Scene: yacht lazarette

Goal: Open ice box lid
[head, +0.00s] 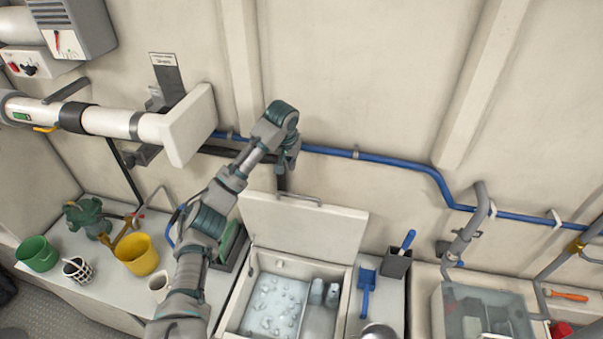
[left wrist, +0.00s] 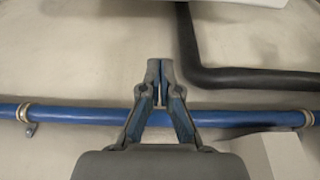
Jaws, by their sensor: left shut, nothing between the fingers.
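The ice box (head: 232,318) stands on the floor side of the wall, and its white lid (head: 306,228) is raised and leans back toward the wall. A handle (head: 299,198) runs along the lid's upper edge. Ice and a few containers show inside the box. My left gripper (head: 286,165) is above the lid's top left, close to the wall, apart from the handle. In the left wrist view its fingers (left wrist: 160,72) are closed together with nothing between them, in front of the wall and the blue pipe. My right gripper is not in view.
A blue pipe (head: 390,160) runs along the wall behind the lid. A yellow bucket (head: 138,254), green bucket (head: 38,253) and white cup (head: 160,286) stand on the left counter. A blue scoop (head: 366,286) and a grey holder (head: 397,263) are right of the box.

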